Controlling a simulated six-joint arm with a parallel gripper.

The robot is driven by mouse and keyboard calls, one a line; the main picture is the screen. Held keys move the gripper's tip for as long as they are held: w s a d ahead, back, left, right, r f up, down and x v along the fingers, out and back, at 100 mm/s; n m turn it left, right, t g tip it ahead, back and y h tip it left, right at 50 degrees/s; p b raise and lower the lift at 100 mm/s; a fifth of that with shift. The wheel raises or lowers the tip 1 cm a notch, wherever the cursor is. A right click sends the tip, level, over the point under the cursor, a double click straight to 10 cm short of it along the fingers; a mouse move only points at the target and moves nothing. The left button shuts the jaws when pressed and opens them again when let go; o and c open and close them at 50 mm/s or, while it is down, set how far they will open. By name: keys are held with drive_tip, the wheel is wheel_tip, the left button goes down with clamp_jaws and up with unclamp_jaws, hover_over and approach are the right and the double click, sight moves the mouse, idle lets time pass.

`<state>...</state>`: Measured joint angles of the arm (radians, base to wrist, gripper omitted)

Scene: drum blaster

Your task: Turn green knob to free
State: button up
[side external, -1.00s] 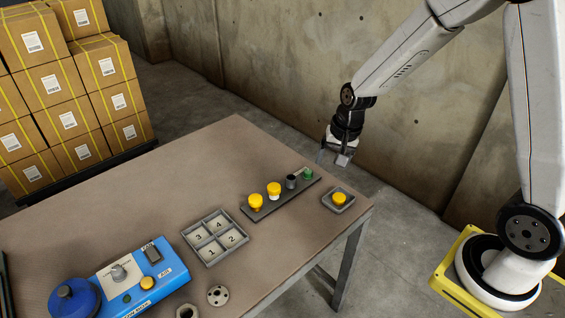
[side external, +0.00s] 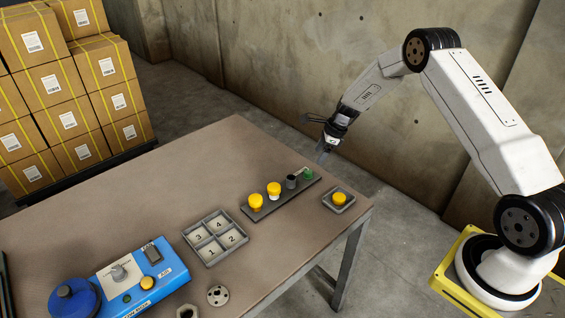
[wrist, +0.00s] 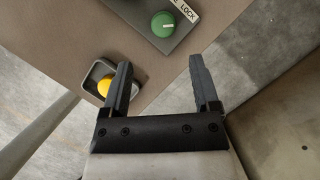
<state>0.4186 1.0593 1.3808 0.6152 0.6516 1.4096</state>
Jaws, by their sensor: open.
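The green knob (side external: 308,174) sits at the right end of a dark grey strip panel (side external: 282,197) on the table. In the wrist view the green knob (wrist: 163,24) is at the top, with a white pointer line on it and a label reading "LOCK" beside it. The rest of the label is cut off. My gripper (side external: 322,157) is above and beyond the table's far right edge, apart from the knob. In the wrist view my gripper (wrist: 158,67) is open, with nothing between its fingers; the knob lies beyond the fingertips.
Two yellow knobs (side external: 256,202) and a dark post (side external: 291,182) are on the panel.

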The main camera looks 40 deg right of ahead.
sight(309, 171)
drive_tip(key=shift+w+d+f, duration=0.1)
drive_tip(key=shift+d+f, duration=0.1)
drive_tip(key=shift+f, duration=0.05)
drive_tip(key=shift+f, duration=0.15)
drive_tip(key=shift+x, duration=3.75)
drive_tip(key=shift+c, duration=0.2)
clamp_jaws()
